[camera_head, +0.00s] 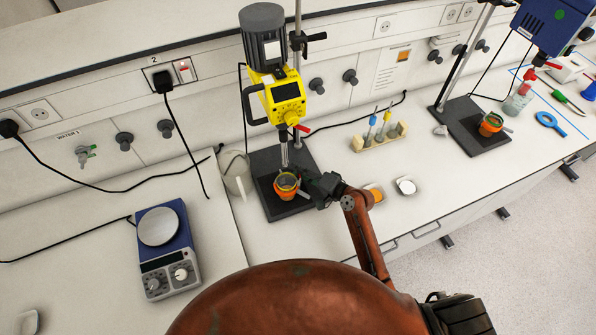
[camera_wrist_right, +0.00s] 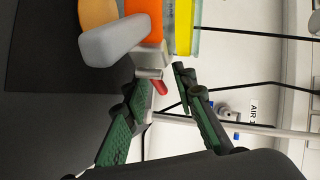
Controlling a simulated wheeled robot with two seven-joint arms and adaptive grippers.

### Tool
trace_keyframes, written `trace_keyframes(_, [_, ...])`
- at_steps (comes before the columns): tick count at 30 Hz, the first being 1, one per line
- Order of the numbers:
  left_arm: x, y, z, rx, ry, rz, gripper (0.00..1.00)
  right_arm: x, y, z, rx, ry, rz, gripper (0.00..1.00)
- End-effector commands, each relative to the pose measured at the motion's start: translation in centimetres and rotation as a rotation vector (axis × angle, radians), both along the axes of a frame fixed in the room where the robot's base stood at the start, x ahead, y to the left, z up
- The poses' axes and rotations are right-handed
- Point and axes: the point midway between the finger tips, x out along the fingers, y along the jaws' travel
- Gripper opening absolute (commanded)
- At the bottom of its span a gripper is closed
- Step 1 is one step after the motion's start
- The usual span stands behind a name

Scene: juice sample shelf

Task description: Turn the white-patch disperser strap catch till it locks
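A yellow disperser (camera_head: 285,98) with a grey motor top hangs on a stand. Below it an orange strap (camera_head: 286,181) encircles a vessel on a black base plate (camera_head: 272,205). No white patch can be made out on it. A blue disperser (camera_head: 543,24) with a green dot stands at far right, with another orange-strapped vessel (camera_head: 491,124) below. My right gripper (camera_head: 316,182) is just right of the nearer vessel. In the wrist view its fingers (camera_wrist_right: 153,85) are apart, near a grey catch handle (camera_wrist_right: 113,40), the orange strap (camera_wrist_right: 143,14) and a red lever (camera_wrist_right: 160,87). My left gripper does not show.
A wooden rack (camera_head: 379,138) and a small white dish (camera_head: 406,186) lie to the right. Black cables cross the bench.

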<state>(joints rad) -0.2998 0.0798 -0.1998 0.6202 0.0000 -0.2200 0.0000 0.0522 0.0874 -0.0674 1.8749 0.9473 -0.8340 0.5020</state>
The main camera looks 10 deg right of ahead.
Motion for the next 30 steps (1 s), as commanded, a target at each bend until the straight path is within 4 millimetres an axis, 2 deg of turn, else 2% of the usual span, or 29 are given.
trace_keyframes(11, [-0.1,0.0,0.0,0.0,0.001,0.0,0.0,0.0,-0.1,0.0,0.001,0.0,-0.001,0.0])
trace_keyframes(22, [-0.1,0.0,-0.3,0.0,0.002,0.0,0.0,0.0,-0.1,-0.1,-0.002,0.0,0.014,0.0])
trace_keyframes(30, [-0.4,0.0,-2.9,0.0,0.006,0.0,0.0,0.1,0.5,-0.5,-0.005,-0.002,0.169,0.0])
